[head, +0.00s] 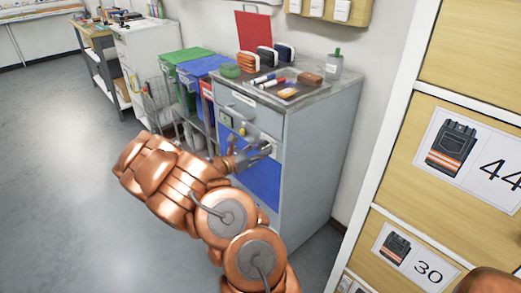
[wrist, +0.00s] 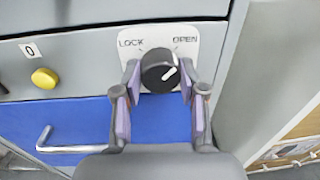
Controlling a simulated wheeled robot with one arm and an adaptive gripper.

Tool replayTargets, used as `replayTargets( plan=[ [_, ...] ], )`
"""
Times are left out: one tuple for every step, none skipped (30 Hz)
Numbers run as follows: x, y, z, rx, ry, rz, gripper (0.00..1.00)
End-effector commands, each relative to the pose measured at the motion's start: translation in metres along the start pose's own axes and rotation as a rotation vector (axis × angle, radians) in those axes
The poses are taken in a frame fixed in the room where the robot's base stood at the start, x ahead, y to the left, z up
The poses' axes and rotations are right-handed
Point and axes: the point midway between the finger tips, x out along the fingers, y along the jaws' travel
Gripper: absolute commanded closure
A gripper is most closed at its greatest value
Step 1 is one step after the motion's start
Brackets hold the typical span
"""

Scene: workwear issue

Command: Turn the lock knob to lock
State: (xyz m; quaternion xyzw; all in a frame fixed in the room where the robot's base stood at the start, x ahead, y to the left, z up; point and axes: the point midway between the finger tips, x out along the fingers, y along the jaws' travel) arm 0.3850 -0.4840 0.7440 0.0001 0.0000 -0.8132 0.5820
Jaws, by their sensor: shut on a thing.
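The lock knob (wrist: 158,71) is round and black with a white pointer line. It sits on a white plate (wrist: 196,29) marked LOCK at left and OPEN at right. Its pointer slants up and right, toward OPEN. My gripper (wrist: 160,78) has one finger on each side of the knob and is shut on it. In the head view my gripper (head: 258,152) is at the front of the grey cabinet (head: 316,150); the knob cannot be made out there.
Left of the knob is a yellow button (wrist: 44,78) under a "0" label. Below is a blue drawer front (wrist: 85,120) with a metal handle (wrist: 42,138). Markers and cases lie on the cabinet top. A wooden panel with number cards (head: 465,150) stands close at right.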

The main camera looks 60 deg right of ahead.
Motion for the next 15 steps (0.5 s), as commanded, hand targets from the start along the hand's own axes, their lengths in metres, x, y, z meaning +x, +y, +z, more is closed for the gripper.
replayTargets(
  plan=[
    [0.0000,0.0000,-0.0001,0.000,0.000,0.000,0.74],
    [0.0000,0.0000,-0.0001,0.000,0.000,0.000,0.77],
    [0.0000,0.0000,-0.0001,0.000,0.000,0.000,0.81],
    [0.0000,0.0000,0.0000,0.000,0.000,0.000,0.85],
    [0.0000,0.0000,0.0000,0.000,0.000,0.000,0.88],
    [0.0000,0.0000,0.0000,0.000,0.000,0.000,0.92],
    [0.0000,0.0000,-0.0001,0.000,0.000,0.000,0.94],
    [-0.0001,0.0000,0.0000,0.000,0.000,0.000,0.94],
    [0.0000,-0.0001,0.0001,-0.001,0.000,0.000,0.94],
    [0.0000,0.0000,0.0002,-0.003,0.000,0.000,0.94],
    [0.0000,-0.0001,0.0004,-0.006,0.000,0.000,0.94],
    [0.0000,-0.0001,0.0007,-0.011,0.000,0.000,0.94],
    [0.0000,-0.0001,0.0009,-0.017,0.000,0.000,0.94],
    [0.0000,-0.0001,0.0012,-0.023,0.000,0.000,0.94],
    [0.0000,-0.0001,0.0015,-0.035,-0.001,0.000,0.94]
  ],
)
